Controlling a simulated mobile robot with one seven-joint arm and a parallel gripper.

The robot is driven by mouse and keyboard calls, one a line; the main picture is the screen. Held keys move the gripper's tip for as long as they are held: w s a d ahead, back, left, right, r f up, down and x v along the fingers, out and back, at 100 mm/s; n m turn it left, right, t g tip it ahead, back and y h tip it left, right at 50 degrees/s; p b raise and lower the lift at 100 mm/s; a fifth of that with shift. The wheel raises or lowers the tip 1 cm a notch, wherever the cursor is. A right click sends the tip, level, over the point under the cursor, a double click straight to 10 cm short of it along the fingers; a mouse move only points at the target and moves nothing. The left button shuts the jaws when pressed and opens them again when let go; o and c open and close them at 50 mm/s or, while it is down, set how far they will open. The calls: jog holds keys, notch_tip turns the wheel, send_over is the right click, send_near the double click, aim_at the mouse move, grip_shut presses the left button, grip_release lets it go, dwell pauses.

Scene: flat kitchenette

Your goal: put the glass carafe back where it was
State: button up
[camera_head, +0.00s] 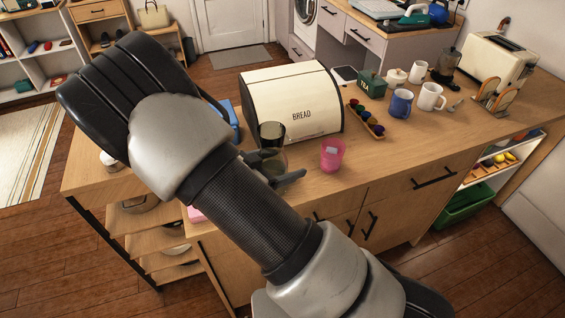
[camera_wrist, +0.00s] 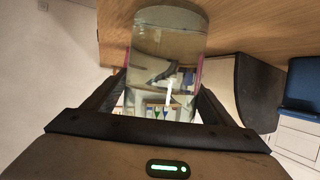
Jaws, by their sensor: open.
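The glass carafe (camera_head: 272,134) is by the front of the bread box on the wooden counter, its lower part partly covered by my gripper. In the wrist view the clear carafe (camera_wrist: 166,50) fills the space between the fingers. My gripper (camera_head: 276,167) is open, with one finger on each side of the carafe. It also shows in the wrist view (camera_wrist: 160,100). I cannot tell whether either finger touches the glass.
The cream bread box (camera_head: 290,105) stands just behind the carafe. A pink cup (camera_head: 332,156) is close on the right. A tray of small colourful items (camera_head: 366,121), a blue mug (camera_head: 400,103) and a white mug (camera_head: 430,97) are farther right. The front right counter is clear.

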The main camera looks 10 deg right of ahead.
aim_at(272, 162)
jog(key=shift+r, duration=0.25)
jog(key=v, duration=1.2)
jog(key=shift+f, duration=0.1)
